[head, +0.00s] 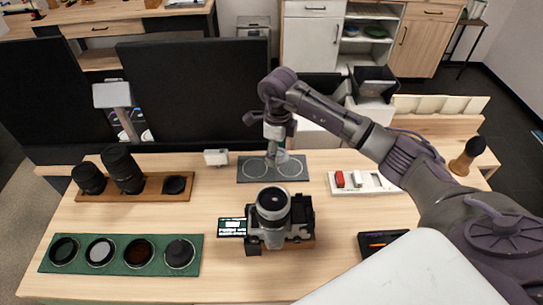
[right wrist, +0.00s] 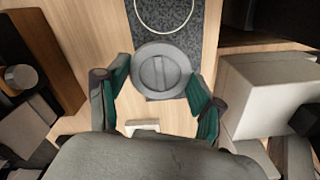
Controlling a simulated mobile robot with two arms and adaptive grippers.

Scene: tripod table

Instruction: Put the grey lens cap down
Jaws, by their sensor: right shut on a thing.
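The grey lens cap (right wrist: 161,71) is a round disc with a raised bar across it, seen in the right wrist view. My right gripper (right wrist: 158,88) is shut on it, with a green-padded finger at each side. In the head view my right gripper (head: 275,153) points down over the dark grey mat (head: 243,177), which bears two pale ring outlines. In the right wrist view the mat (right wrist: 200,45) runs under the cap, and one ring shows beyond it. I cannot tell whether the cap touches the mat. My left gripper is not in view.
A camera (head: 272,205) stands just in front of the mat. A small white block (head: 216,157) is left of it, and a white tray (head: 385,186) with red and white pieces is right. A green mat (head: 120,263) with round filters and a wooden lens board (head: 150,194) lie left.

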